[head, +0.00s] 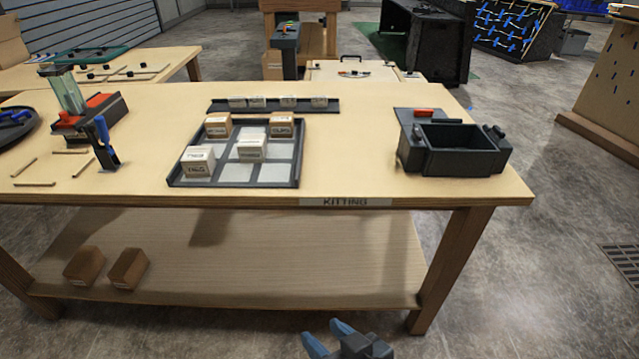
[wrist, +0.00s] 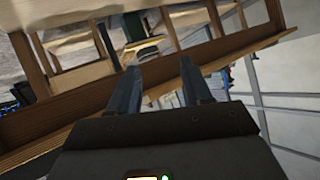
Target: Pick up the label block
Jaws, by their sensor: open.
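In the head view, a dark tray (head: 238,183) with pale compartments stands on the table marked KITTING. A white block with dark lettering (head: 199,161) sits at its front left, and another white lettered block (head: 250,149) sits near its middle. Two brown blocks stand in the back row, one at the left (head: 217,126) and one at the right (head: 281,126). The lettering is too small to tell which is the label block. My gripper (head: 328,334) is open and empty at the bottom edge, in front of the table and below its top. The wrist view shows its fingers apart (wrist: 160,68).
A narrow dark rail (head: 220,106) with several small pale blocks lies behind the tray. A dark open bin (head: 464,163) stands at the right. A blue-handled clamp (head: 104,143) stands left. Two brown boxes (head: 127,268) rest on the lower shelf (head: 240,265). The table's front edge lies between my gripper and the tray.

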